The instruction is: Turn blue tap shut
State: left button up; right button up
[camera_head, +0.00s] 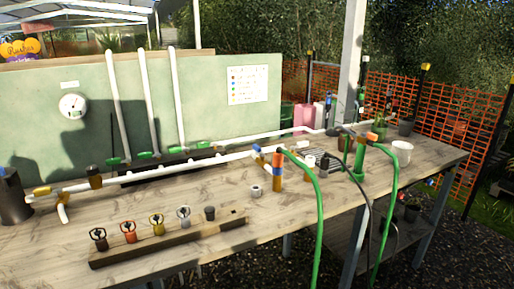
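A small blue tap handle (257,149) sits near the right end of the white pipe (190,164) that runs along the bench. Beside it stands an upright orange fitting (277,172) with blue bands, and a green hose (318,205) drops from near its top over the bench's front edge. The blue handle is too small to tell its exact angle or whether the tap is open or shut. Neither of my grippers is in view, and nothing is touching the tap.
The wooden bench (170,255) carries a rack (165,241) with several coloured round handles at the front. Yellow (42,191) and green taps (145,155) sit on the pipes. A white mug (402,152) and a green fitting (359,160) stand right. A dark container (14,203) stands far left.

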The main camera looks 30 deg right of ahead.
aim_at(256, 148)
jog(key=i+l+z, duration=0.1)
jog(key=l, duration=0.35)
jog(key=l+z, duration=0.1)
jog(key=l, duration=0.4)
jog(key=i+l+z, duration=0.15)
jog(key=l, duration=0.3)
jog(key=i+l+z, duration=0.1)
jog(key=l, duration=0.3)
jog(key=i, duration=0.05)
